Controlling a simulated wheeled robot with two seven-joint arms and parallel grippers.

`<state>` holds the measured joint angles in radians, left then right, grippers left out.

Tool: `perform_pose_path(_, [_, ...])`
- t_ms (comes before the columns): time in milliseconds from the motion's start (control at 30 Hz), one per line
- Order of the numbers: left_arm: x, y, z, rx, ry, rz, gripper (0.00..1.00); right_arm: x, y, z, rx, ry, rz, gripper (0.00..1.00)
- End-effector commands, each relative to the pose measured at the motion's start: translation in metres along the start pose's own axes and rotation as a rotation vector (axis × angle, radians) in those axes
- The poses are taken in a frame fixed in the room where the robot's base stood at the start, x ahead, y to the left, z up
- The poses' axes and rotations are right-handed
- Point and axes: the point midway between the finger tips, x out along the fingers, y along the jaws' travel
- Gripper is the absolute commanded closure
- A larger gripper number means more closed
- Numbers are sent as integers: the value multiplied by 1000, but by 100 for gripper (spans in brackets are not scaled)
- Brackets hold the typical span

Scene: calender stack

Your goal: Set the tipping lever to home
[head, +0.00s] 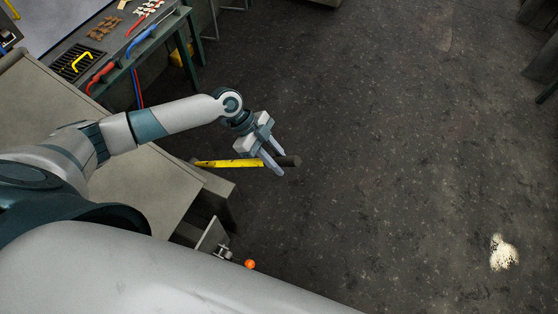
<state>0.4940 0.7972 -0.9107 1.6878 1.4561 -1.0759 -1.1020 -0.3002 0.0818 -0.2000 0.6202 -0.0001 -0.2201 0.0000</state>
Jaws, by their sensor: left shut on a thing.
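My right gripper is not in view.
A grey bench top (150,185) lies under my left arm. A workbench with tools, including a red-handled tool (100,73), stands at the upper left. An orange knob (249,264) sits below the lever. The dark floor (400,150) to the right is mostly clear.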

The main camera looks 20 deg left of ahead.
Motion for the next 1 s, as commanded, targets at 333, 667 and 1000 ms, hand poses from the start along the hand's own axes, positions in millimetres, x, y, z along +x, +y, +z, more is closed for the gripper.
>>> perform_pose_path(333, [-22,-4,2,-1,38,-8,100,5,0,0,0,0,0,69])
perform_pose_path(667, [-43,-3,4,-1,80,-7,100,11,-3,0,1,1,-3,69])
perform_pose_path(1000, [-57,-3,3,0,110,-7,100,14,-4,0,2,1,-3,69])
